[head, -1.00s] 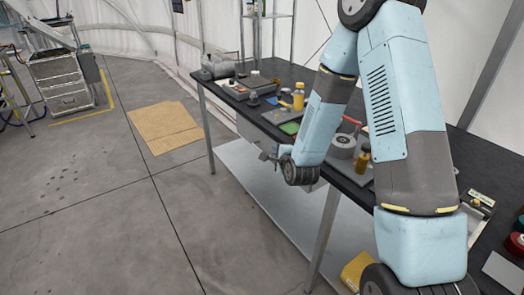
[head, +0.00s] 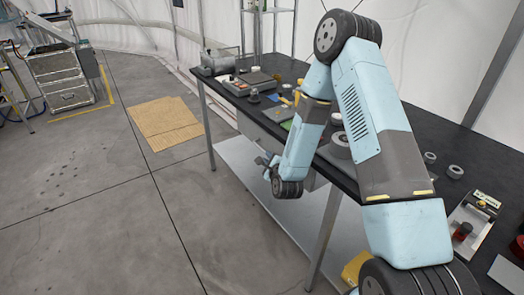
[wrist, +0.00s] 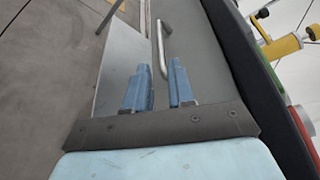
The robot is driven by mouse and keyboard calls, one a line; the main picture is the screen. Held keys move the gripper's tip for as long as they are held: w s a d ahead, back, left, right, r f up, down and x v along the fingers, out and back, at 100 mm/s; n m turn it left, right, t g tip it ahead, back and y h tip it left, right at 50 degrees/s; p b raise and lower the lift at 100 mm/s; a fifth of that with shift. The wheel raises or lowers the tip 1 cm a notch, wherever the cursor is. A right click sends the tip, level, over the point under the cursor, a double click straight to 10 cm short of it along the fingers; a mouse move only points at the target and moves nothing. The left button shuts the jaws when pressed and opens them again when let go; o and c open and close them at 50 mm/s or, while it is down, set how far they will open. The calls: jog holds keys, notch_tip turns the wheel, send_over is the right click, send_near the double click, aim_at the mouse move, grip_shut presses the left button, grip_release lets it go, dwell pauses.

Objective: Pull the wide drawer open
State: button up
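The drawer (head: 262,137) is a grey box front under the black tabletop, partly hidden by my arm in the head view. In the wrist view its grey front (wrist: 205,60) runs along the right of a metal bar handle (wrist: 159,42). My gripper (wrist: 160,68) has two blue fingers standing apart, with the near end of the handle in the gap between them. I cannot tell whether either finger touches it. In the head view my gripper (head: 264,163) is low in front of the drawer, beside the table's long edge.
The black table (head: 450,150) carries tools, a grey roll (head: 341,146) and a small tray (head: 470,222). A pale lower shelf (head: 240,160) and table legs (head: 325,235) lie below. The grey floor to the left is open, with a tan mat (head: 165,123).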

aim_at(262, 149)
jog(key=x, duration=0.9)
jog(key=shift+c, duration=0.3)
grip_shut()
